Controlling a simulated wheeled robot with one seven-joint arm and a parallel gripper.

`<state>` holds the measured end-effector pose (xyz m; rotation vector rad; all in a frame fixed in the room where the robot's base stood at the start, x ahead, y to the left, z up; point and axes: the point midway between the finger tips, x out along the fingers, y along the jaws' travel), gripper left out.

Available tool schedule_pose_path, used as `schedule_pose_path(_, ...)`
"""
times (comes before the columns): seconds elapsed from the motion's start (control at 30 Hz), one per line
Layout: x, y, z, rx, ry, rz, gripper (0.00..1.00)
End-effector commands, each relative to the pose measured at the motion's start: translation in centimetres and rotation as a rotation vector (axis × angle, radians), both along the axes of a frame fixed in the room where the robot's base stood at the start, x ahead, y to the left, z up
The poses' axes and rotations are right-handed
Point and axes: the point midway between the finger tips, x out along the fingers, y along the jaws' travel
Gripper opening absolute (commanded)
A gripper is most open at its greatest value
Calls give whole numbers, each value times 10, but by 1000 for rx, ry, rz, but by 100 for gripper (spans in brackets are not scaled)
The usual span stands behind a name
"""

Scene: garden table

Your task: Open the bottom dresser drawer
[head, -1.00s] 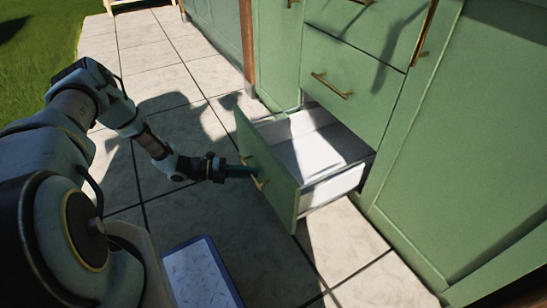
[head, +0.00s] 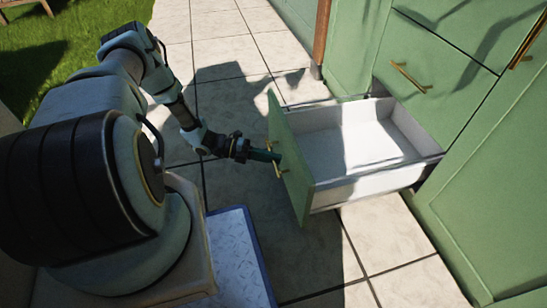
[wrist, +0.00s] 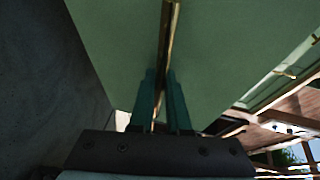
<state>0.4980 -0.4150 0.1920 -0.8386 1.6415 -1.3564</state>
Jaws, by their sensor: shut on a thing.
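The bottom dresser drawer (head: 296,165) has a green front and a white, empty inside, and it stands well out from the green dresser (head: 445,120). Its brass handle (head: 278,168) is on the front panel. My gripper (head: 272,156) reaches the handle from the left in the head view. In the wrist view, the two teal fingers of my gripper (wrist: 160,100) are closed around the brass handle bar (wrist: 168,45), with the green drawer front (wrist: 220,60) behind it. The fingertips' exact contact is partly hidden in the head view.
A closed green drawer with a brass handle (head: 408,77) is above the open one. A blue-rimmed board with a pale patterned top (head: 238,258) lies near my base. Stone tiles (head: 385,235) in front of the dresser are clear. Grass (head: 85,35) is at the far left.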

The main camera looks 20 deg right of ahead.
Motion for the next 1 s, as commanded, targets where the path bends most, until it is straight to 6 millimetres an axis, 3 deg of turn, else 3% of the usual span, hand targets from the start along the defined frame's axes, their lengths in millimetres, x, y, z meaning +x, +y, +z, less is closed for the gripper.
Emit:
schedule_pose_path(0.07,2,0,0,1,-3,4,0)
schedule_pose_path(0.1,2,0,0,1,-3,4,18)
schedule_pose_path(0.33,1,0,0,1,-2,2,44)
schedule_pose_path(0.67,3,4,1,1,-2,2,45)
schedule_pose_path(1.0,29,55,13,1,-3,5,45)
